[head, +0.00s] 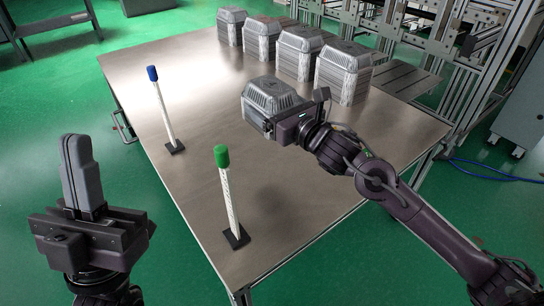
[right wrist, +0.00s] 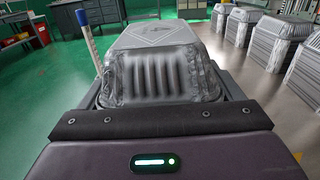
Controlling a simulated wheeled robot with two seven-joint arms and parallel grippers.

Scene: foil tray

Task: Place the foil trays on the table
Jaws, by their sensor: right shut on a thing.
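My right gripper (head: 276,112) is shut on a grey ribbed foil tray stack (head: 266,94) and holds it over the middle of the table (head: 185,75). In the right wrist view the held foil tray stack (right wrist: 155,72) sits between the fingers, its ribbed side facing the camera. Whether its underside touches the table cannot be told. Several more foil tray stacks (head: 344,72) stand in a row along the table's far right side; they also show in the right wrist view (right wrist: 283,40). My left gripper (head: 80,170) is shut and empty, pointing up, off the table's near left side.
A blue-topped white post (head: 162,110) and a green-topped white post (head: 228,195) stand on small black bases along the table's left side. The table's middle left is bare. Metal framing (head: 440,45) stands behind the table at the right.

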